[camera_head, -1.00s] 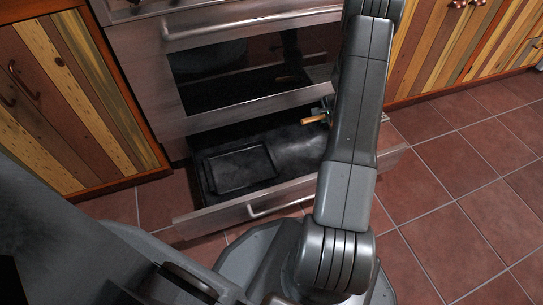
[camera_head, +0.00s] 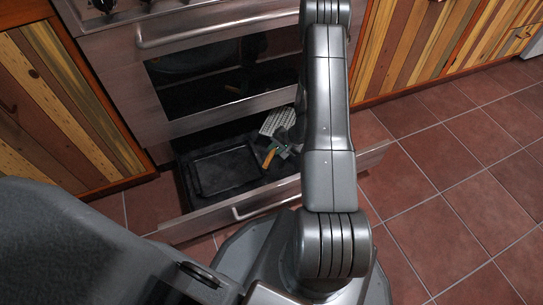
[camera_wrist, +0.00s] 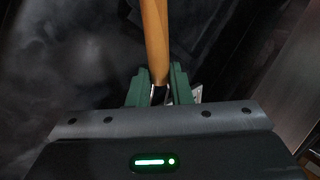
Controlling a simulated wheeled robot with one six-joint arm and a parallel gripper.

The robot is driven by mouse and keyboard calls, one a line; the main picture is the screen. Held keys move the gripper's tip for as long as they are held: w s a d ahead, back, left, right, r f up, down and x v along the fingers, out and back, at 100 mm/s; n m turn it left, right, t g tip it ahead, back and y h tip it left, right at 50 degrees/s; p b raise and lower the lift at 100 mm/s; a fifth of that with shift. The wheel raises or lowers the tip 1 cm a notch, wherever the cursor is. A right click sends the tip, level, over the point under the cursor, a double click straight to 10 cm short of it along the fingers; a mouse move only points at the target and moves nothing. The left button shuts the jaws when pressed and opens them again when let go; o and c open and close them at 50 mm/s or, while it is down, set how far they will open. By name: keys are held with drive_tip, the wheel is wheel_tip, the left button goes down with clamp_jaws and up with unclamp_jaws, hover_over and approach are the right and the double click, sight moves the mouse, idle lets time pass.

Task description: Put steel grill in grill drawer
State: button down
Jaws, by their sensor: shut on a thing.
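The steel grill (camera_head: 277,121) is a pale, perforated metal piece at the right of the open grill drawer (camera_head: 198,222), partly hidden by my arm. A wooden handle (camera_head: 268,158) shows just in front of it, inside the drawer's outline. My gripper (camera_head: 281,150) is low over the drawer. In the wrist view, the green fingers of my gripper (camera_wrist: 158,82) are shut on the wooden handle (camera_wrist: 155,38). A small bit of pale metal shows beside the fingers. I cannot tell whether the grill touches the drawer floor.
A dark tray (camera_head: 224,172) lies in the left of the drawer. The oven door (camera_head: 215,112) is above it, with a long bar handle (camera_head: 215,25). Wooden cabinets (camera_head: 440,45) stand at the right. The tiled floor (camera_head: 450,190) there is clear.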

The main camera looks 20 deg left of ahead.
wheel_tip(320, 180, down, 8)
drive_tip(key=b, duration=0.2)
drive_tip(key=shift+f+b, duration=0.2)
drive_tip(key=shift+b, duration=0.2)
drive_tip(key=c, duration=1.3)
unclamp_jaws()
drive_tip(key=shift+r, duration=0.1)
drive_tip(key=p+v, duration=0.4)
drive_tip(key=v, duration=0.8)
